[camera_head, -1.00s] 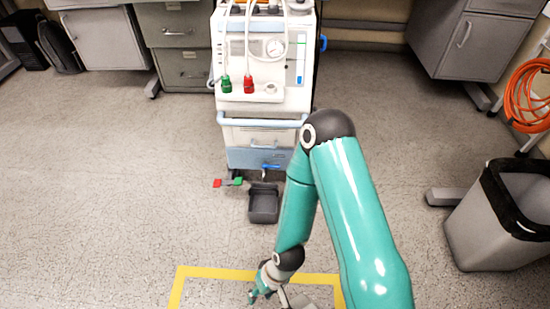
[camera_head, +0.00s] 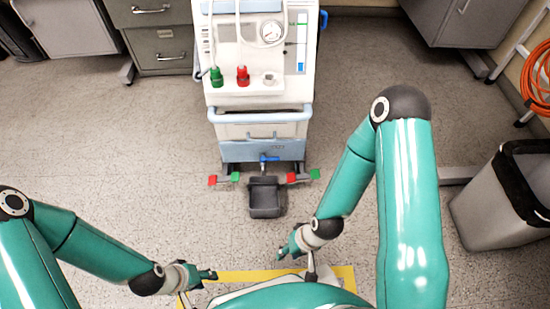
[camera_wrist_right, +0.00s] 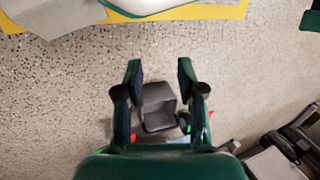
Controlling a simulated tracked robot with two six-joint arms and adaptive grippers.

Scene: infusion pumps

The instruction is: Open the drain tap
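The drain tap (camera_head: 268,158) has a blue handle and sits low on the front of the white and pale-blue pump machine (camera_head: 262,120), above a dark drip tray (camera_head: 265,212) on the floor. Its handle looks roughly horizontal. My right gripper (camera_head: 290,246) is well in front of the tray, near the yellow floor line, and touches nothing. In the right wrist view its fingers (camera_wrist_right: 160,68) are apart and empty, with the tray (camera_wrist_right: 158,92) seen beyond them; I cannot make out the tap there. My left gripper (camera_head: 207,276) is low at the left, away from the tap; its finger opening is unclear.
A grey bin (camera_head: 495,205) stands at the right. Cabinets line the back wall. The floor between my grippers and the tray is clear.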

